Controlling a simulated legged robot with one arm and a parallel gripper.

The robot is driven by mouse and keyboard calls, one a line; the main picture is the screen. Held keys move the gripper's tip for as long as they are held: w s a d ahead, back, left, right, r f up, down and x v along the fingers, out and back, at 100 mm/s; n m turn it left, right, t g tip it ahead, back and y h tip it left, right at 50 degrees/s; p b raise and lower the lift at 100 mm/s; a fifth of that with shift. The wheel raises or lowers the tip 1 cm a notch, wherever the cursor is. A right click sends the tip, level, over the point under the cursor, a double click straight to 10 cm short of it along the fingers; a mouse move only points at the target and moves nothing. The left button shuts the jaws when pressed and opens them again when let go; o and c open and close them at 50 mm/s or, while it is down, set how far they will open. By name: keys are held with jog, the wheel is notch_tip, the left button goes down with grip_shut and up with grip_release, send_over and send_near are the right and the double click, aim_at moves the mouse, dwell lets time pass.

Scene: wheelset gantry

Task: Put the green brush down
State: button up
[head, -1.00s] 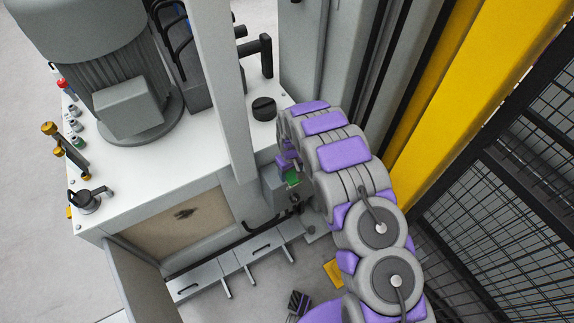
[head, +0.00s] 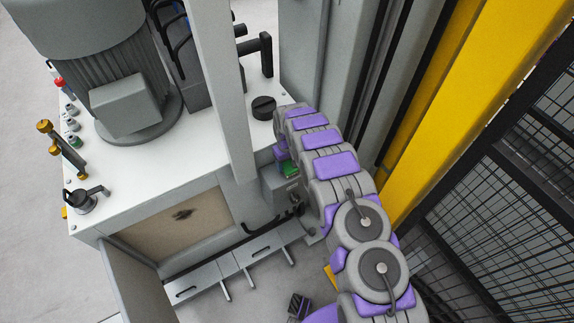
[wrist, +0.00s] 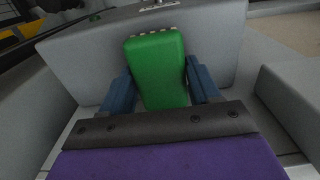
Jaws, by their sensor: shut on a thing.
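The green brush (wrist: 157,68) is between the two blue fingers of my gripper (wrist: 160,85) in the wrist view. My gripper is shut on it. A row of pale bristle tips shows at its far end, close to a grey panel (wrist: 215,50); I cannot tell whether they touch. In the head view only a small green patch of the brush (head: 291,170) shows beside the grey post. My arm hides the rest of it and most of my gripper.
A white-topped cabinet (head: 150,165) with a large grey motor (head: 125,95) stands at the left. A grey post (head: 227,100) rises close to my arm. A yellow column (head: 450,100) and black mesh fence (head: 510,200) stand at the right.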

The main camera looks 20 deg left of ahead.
aim_at(287, 163)
jog(key=shift+f, duration=0.45)
jog(key=shift+r, duration=0.1)
jog(key=shift+c, duration=0.4)
jog(key=o, duration=1)
notch_tip(287, 163, up, 12)
jog(key=shift+r+p, duration=0.1)
jog(key=shift+p, duration=1.1)
